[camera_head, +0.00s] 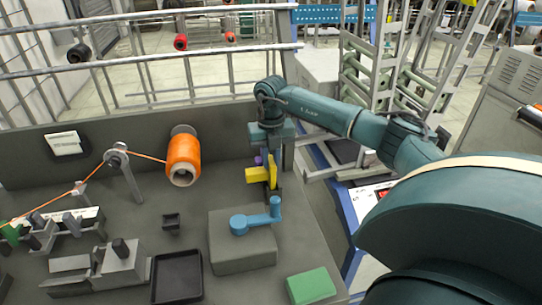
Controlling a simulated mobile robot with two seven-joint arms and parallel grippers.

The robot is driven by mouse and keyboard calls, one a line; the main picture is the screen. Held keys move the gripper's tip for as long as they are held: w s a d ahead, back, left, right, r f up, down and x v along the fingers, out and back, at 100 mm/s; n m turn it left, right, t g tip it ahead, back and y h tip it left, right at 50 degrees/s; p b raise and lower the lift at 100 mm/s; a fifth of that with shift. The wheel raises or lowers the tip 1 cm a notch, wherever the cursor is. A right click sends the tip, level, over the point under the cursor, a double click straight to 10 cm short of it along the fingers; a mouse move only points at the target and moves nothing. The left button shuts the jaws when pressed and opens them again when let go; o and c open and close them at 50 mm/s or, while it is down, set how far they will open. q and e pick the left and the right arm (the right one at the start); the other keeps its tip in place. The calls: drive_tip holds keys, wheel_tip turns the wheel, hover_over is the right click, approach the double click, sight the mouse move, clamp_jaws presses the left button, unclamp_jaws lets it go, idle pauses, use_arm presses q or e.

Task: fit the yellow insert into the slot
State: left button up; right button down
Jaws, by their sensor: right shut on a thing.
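The yellow insert (259,174) is a blocky yellow piece near the back right of the grey workbench. My right gripper (271,158) points down over it and is shut on it, holding it behind the blue crank. A small purple part (258,160) shows just beside the gripper. I cannot tell for certain which opening is the slot; a small dark square holder (171,223) with an open top stands on the bench to the left. My left gripper is not in view.
A blue crank (257,219) sits on a grey block (240,252). An orange thread spool (184,158) is mounted on the back panel, its thread running left over a post (126,170). A black tray (177,278) and a green block (311,286) lie in front.

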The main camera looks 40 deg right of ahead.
use_arm(q)
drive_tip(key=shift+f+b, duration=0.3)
drive_tip(key=shift+b, duration=0.1)
use_arm(e)
drive_tip(key=shift+f, duration=0.9)
drive_tip(key=shift+f, duration=0.15)
drive_tip(key=shift+f+b, duration=0.35)
drive_tip(key=shift+f, duration=0.2)
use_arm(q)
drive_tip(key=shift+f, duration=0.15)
use_arm(e)
drive_tip(key=c, duration=1.3)
unclamp_jaws()
drive_tip(key=shift+r, duration=0.15)
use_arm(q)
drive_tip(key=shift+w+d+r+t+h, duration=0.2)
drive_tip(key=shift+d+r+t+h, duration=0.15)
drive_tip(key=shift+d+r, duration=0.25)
use_arm(e)
wheel_tip(320, 180, up, 13)
